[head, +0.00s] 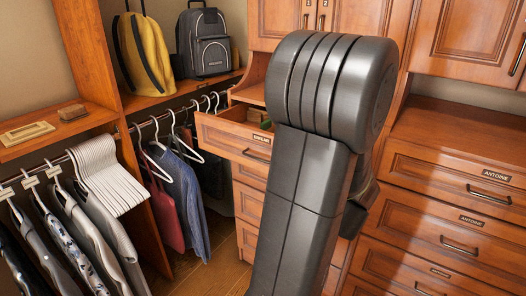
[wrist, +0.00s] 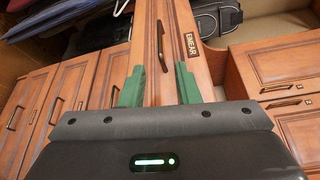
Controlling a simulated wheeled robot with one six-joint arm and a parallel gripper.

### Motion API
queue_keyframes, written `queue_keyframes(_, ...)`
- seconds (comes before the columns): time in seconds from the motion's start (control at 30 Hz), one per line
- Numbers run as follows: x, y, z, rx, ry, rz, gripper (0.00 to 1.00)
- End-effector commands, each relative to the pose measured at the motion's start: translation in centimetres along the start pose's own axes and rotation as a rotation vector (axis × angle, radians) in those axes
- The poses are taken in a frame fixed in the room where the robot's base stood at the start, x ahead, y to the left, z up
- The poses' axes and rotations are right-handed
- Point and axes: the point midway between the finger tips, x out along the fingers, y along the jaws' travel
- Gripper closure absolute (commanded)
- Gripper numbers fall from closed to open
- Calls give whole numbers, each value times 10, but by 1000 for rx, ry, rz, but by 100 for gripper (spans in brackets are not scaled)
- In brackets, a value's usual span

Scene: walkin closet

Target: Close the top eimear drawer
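The top eimear drawer (head: 228,138) is pulled out from the wooden cabinet, left of my arm in the head view. Its front has a dark label and a dark handle (head: 257,157). The wrist view shows the drawer front (wrist: 143,40) turned on its side, with the EIMEAR label (wrist: 192,42) and the handle (wrist: 160,45). My gripper (wrist: 160,68) has two green fingers spread apart, with nothing between them. The fingertips point at the drawer front near the handle; I cannot tell whether they touch it. My arm hides the gripper in the head view.
Drawers labelled ANTOINE (head: 470,190) are shut at the right. Hanging clothes (head: 185,195) and hangers fill the left. A grey backpack (head: 204,45) and a yellow bag (head: 145,55) sit on a shelf above. Some wooden floor (head: 215,270) is clear below.

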Motion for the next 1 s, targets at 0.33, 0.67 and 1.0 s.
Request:
queue_keyframes(0.33,48,0,2,1,-6,1,71)
queue_keyframes(0.67,111,0,2,1,-5,1,71)
queue_keyframes(1.0,136,0,1,1,-1,1,71)
